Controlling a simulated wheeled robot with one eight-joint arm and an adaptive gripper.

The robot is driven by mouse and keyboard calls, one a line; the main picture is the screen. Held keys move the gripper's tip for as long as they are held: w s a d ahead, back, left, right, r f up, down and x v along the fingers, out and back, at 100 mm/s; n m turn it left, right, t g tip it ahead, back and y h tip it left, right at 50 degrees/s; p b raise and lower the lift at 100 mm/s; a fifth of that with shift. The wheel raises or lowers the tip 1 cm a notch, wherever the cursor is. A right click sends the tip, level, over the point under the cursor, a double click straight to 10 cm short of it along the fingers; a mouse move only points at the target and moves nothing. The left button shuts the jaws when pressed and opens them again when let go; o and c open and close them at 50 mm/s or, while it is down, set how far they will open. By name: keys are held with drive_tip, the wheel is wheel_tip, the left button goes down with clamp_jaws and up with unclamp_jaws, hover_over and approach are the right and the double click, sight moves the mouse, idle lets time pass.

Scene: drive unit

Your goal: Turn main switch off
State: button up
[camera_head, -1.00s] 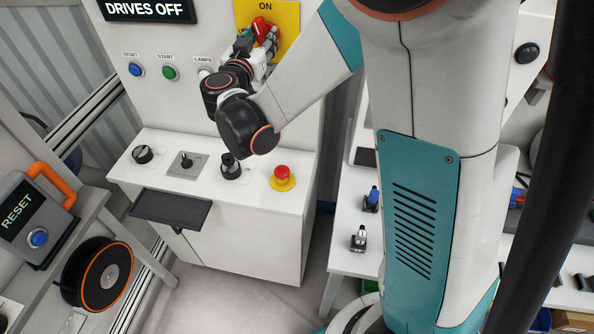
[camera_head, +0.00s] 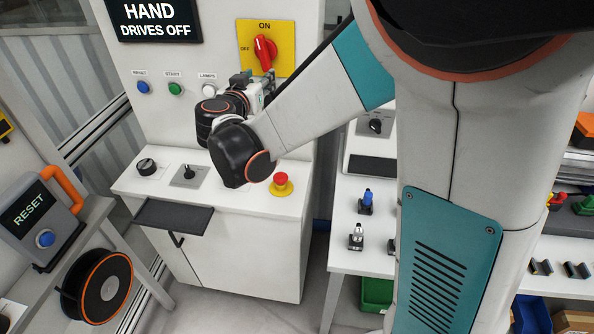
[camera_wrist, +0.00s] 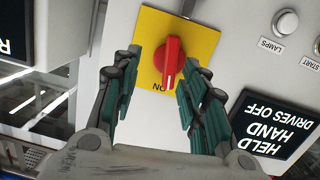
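The main switch is a red rotary knob (camera_head: 264,52) on a yellow plate (camera_head: 284,32) on the white cabinet front. The plate reads ON at the top and OFF at the left. The knob's pointer is up, at ON. In the upside-down wrist view, the knob (camera_wrist: 171,58) has its white mark toward the ON label. My gripper (camera_head: 260,84) is just below and in front of the knob. In the wrist view, my gripper (camera_wrist: 163,68) is open, its green-padded fingers on either side of the knob with gaps. It holds nothing.
A display (camera_head: 152,18) reads HAND DRIVES OFF. Reset (camera_head: 143,87), start (camera_head: 175,88) and lamps (camera_head: 209,91) buttons lie left of my gripper. A red emergency button (camera_head: 281,181) and black knobs sit on the ledge below. A bench (camera_head: 345,255) with small parts stands right.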

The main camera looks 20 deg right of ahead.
drive_tip(key=s+d+f+n+g+y+b, duration=0.3)
drive_tip(key=s+f+b, duration=0.8)
drive_tip(key=s+f, duration=0.4)
drive_tip(key=shift+s+g+y+b, duration=0.3)
drive_tip(key=shift+s+g+y, duration=0.6)
drive_tip(key=shift+s, duration=0.1)
drive_tip(key=shift+f, duration=0.1)
